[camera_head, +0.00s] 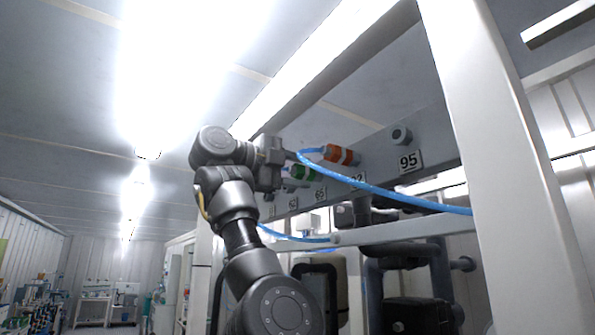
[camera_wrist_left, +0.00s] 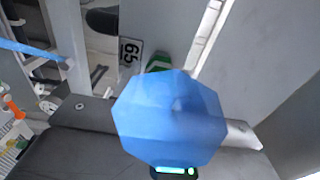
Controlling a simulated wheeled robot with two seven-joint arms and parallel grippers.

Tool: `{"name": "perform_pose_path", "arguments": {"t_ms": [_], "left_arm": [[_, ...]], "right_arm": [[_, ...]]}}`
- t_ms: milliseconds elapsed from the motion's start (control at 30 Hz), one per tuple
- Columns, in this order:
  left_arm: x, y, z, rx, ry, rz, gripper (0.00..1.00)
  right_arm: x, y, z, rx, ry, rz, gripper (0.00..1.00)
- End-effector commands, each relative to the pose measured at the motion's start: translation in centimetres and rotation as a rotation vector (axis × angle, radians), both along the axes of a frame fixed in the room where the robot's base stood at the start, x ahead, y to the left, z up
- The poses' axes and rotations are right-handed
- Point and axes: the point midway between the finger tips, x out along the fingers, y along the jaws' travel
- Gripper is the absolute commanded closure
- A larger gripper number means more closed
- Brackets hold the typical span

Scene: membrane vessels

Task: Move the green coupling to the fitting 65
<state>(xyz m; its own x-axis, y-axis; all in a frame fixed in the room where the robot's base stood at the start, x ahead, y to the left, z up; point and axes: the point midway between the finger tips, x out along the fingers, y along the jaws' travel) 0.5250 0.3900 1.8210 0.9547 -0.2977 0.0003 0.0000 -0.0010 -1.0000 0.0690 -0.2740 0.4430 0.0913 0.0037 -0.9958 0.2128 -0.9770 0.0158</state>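The green coupling (camera_head: 305,172) is at the grey rail in the head view, close to the tips of my left gripper (camera_head: 280,165). In the left wrist view a small part of the green coupling (camera_wrist_left: 158,63) shows behind a large blue hose surface (camera_wrist_left: 170,118), close to the camera. That hose hides the space between my left fingers, so I cannot tell whether they are shut on the coupling. The label 65 (camera_head: 320,193) is on the rail just below the coupling; it also shows in the wrist view (camera_wrist_left: 130,52). The fitting itself is hidden. My right gripper is out of view.
An orange coupling (camera_head: 341,154) with a blue hose (camera_head: 400,199) sits to the right on the rail. A bare fitting (camera_head: 401,135) is above label 95 (camera_head: 409,160). A white post (camera_head: 490,150) stands at the right, and dark pipes (camera_head: 410,250) are below.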

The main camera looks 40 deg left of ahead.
Motion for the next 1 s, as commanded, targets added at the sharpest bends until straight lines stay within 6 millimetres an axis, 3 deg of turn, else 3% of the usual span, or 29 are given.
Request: {"name": "perform_pose_path", "arguments": {"t_ms": [100, 467, 1000], "left_arm": [[0.0, 0.0, 0.0, 0.0, 0.0, 0.0, 0.43], [-0.6, 0.2, -0.2, 0.0, -0.001, 0.0, 0.43], [-9.2, 2.9, -0.3, 0.001, -0.001, 0.0, 0.43]], "right_arm": [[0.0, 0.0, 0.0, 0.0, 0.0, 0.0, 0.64], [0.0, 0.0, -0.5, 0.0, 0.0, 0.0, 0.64], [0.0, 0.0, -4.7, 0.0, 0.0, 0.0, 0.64]]}}
